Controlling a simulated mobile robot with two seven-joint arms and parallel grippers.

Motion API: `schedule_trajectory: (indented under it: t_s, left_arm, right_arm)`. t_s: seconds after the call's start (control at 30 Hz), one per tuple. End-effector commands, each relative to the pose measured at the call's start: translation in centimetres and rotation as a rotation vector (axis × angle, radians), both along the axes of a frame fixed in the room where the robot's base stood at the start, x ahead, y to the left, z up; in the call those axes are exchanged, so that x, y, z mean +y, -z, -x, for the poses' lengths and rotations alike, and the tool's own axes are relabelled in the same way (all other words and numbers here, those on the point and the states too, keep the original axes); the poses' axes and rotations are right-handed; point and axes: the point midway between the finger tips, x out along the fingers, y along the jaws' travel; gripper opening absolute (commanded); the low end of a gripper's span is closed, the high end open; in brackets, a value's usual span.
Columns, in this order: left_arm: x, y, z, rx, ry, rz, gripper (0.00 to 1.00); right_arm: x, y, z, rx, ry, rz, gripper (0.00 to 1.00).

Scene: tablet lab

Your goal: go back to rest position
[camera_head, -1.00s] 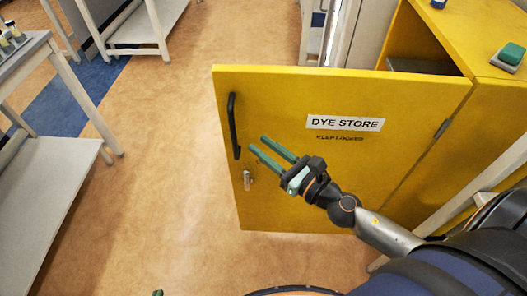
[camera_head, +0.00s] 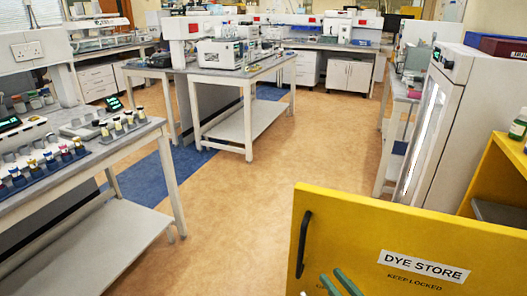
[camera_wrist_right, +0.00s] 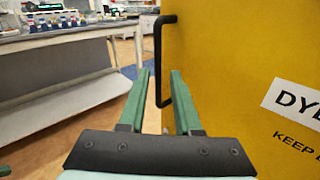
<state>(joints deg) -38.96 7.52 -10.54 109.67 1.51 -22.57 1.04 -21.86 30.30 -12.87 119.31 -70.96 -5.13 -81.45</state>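My right gripper (camera_head: 340,284) shows only as green fingertips at the bottom edge of the head view, in front of the yellow dye store door (camera_head: 345,235). In the right wrist view its two fingers (camera_wrist_right: 160,98) are apart with nothing held between them. The black door handle (camera_wrist_right: 160,60) appears beyond the gap between the fingers; I cannot tell the exact distance. A small green piece at the lower left edge of the right wrist view looks like a tip of my left gripper (camera_wrist_right: 5,170); the rest of it is hidden.
The dye store door stands open, swung out from the yellow cabinet (camera_head: 505,170). A bench with racks of vials (camera_head: 45,165) stands at left. A white bench (camera_head: 222,85) with instruments stands farther back. A tall glass-fronted unit (camera_head: 430,120) stands at right. The floor between is clear.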

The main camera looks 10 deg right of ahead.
Motion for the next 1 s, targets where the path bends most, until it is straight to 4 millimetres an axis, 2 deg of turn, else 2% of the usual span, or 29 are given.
schedule_trajectory:
  t_s: [0.07,0.13,0.27,0.4,0.5,0.63,0.7,0.8,0.83,1.0]
  left_arm:
    - [0.0,-0.4,0.0,0.000,0.000,0.000,0.00]
    - [0.0,-0.8,0.0,0.000,0.000,0.000,0.00]
    - [0.0,-1.7,0.0,-0.001,0.000,0.000,0.00]
    - [0.0,-2.5,0.0,-0.001,0.000,0.000,0.00]
    - [0.0,-2.9,0.0,-0.001,0.000,0.000,0.00]
    - [0.0,-3.3,0.0,-0.001,0.000,0.000,0.00]
    - [0.0,-3.4,0.0,-0.001,0.000,0.000,0.00]
    - [0.0,-3.5,0.0,-0.001,0.000,0.000,0.00]
    - [0.0,-3.5,-0.1,-0.001,0.000,0.000,0.00]
    - [0.0,-3.5,-0.1,-0.001,0.000,0.000,0.00]
  right_arm:
    - [-0.4,1.1,0.4,0.093,0.043,-0.179,0.32]
    - [-0.9,2.7,1.0,0.215,0.106,-0.432,0.32]
    - [-1.6,7.0,3.1,0.477,0.292,-1.033,0.32]
    - [-1.2,12.1,6.6,0.708,0.554,-1.699,0.32]
    - [-0.2,15.2,9.5,0.809,0.759,-2.121,0.32]
    - [1.4,17.8,12.6,0.862,0.986,-2.528,0.32]
    - [2.1,18.6,13.7,0.869,1.074,-2.667,0.32]
    - [2.7,19.1,14.6,0.868,1.143,-2.776,0.32]
    - [2.7,19.2,14.7,-0.866,-1.152,2.791,0.32]
    - [2.8,19.3,14.7,-0.859,-1.150,2.780,0.32]
